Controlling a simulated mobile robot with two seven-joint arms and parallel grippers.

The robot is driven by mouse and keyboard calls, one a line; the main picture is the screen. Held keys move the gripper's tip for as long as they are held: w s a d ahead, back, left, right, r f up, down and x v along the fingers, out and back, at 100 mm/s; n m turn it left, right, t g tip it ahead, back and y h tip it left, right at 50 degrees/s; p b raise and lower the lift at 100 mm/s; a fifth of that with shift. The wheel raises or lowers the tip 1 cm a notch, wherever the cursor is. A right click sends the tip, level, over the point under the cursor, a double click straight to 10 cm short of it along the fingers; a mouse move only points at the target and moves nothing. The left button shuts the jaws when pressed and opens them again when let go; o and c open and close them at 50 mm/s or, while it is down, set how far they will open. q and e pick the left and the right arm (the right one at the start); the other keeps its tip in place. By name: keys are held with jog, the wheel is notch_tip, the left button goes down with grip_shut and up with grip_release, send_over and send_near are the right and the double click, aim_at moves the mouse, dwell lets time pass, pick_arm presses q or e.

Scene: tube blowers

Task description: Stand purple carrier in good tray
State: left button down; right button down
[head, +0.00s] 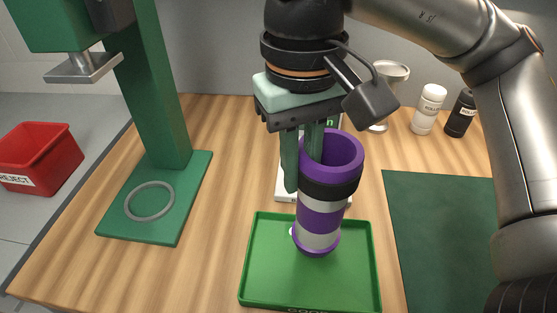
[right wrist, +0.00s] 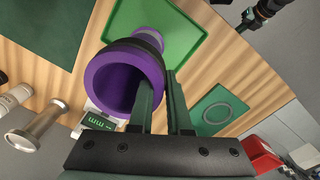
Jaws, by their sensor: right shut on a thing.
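The purple carrier (head: 319,215) is a hollow tube with black and grey bands and an open top. It stands nearly upright, leaning slightly, over the back part of the green good tray (head: 262,284). I cannot tell if its base touches the tray floor. My right gripper (head: 303,172) is shut on the carrier's rim wall, one finger inside the tube and one outside on the left. The right wrist view shows the carrier's open mouth (right wrist: 120,88) at the fingers (right wrist: 160,105), with the tray (right wrist: 185,40) beyond. My left gripper is not seen.
A green press stand (head: 160,110) with a grey ring (head: 150,201) is at left. A red reject bin (head: 38,160) is beyond the table edge. A dark green mat (head: 440,240) lies at right. White (head: 429,109) and black (head: 461,114) bottles and a metal cup (head: 389,72) stand behind.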

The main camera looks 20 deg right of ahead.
jog(key=shift+w+d+f, duration=0.25)
jog(key=shift+w+f, duration=0.35)
jog(key=shift+f, duration=0.2)
jog(key=f, duration=0.3)
jog(key=shift+w+d+f, duration=0.15)
jog(key=shift+w+f, duration=0.05)
jog(key=shift+f+b, duration=0.2)
jog(key=shift+b, duration=0.15)
jog(key=c, duration=1.3)
grip_release()
jog(key=shift+f, duration=0.1)
jog(key=o, duration=0.4)
jog(key=shift+o, duration=0.2)
